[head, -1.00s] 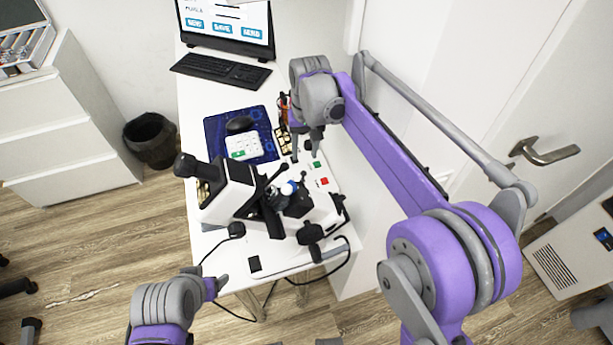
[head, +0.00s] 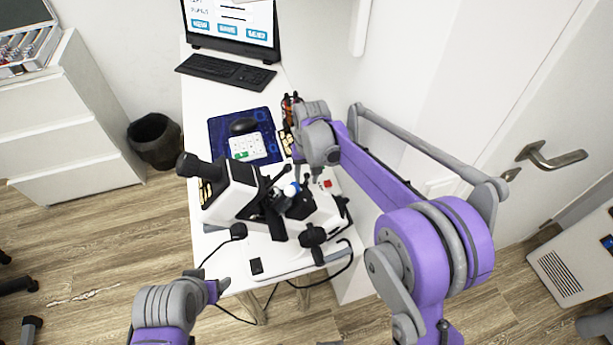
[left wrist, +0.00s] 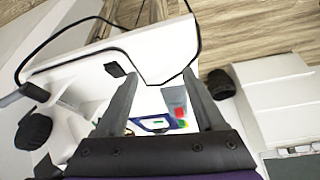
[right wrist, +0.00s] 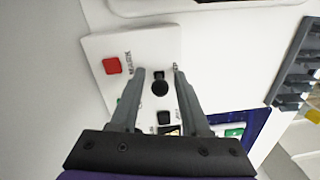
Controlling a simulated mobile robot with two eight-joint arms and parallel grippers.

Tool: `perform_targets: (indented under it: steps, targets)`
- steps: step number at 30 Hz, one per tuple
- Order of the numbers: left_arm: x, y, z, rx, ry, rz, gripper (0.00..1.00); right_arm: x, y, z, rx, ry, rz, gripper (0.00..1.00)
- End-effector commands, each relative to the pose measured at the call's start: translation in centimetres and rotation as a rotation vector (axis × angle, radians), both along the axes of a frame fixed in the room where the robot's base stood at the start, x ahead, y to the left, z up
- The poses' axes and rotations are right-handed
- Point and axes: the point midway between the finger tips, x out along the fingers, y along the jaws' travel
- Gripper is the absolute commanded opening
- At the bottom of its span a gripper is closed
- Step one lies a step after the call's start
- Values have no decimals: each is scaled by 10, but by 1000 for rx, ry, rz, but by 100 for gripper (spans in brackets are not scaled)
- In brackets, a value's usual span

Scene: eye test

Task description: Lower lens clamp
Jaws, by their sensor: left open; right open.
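A black-and-white lens instrument (head: 237,192) stands on the white table, with an eyepiece at its upper left and a blue-and-white round part (head: 291,189) near its middle. I cannot tell which part is the lens clamp. My right gripper (head: 311,176) is open, over the white panel at the instrument's right side. In the right wrist view, a black knob (right wrist: 159,87) shows between its open fingers, apart from both, beside a red button (right wrist: 112,66). A green button is mostly hidden by a finger. My left gripper (head: 222,286) is open and empty by the table's near left edge.
A blue mat (head: 222,130) with a mouse and a white keypad lies behind the instrument. A keyboard (head: 225,71) and monitor (head: 232,22) are farther back. A black cable loops at the table's near edge. A black bin (head: 154,142) stands left.

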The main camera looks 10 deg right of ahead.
Motion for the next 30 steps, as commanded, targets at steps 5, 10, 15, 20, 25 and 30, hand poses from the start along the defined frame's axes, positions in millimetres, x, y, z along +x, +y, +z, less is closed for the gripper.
perform_targets:
  steps: [5,10,15,20,25,30]
  targets:
    - [0,0,0,0,0,0,71,0,0,0,0,0,0,26]
    - [0,0,0,0,0,0,71,0,0,0,0,0,0,0]
    - [0,0,0,0,0,0,71,0,0,0,0,0,0,0]
    - [0,0,-3,0,1,0,71,-3,-1,-1,7,-38,0,0]
    - [-1,0,-6,0,2,0,71,-6,-1,-2,23,-112,0,0]
    - [-1,0,-6,0,2,0,71,-5,-1,-1,25,-123,0,0]
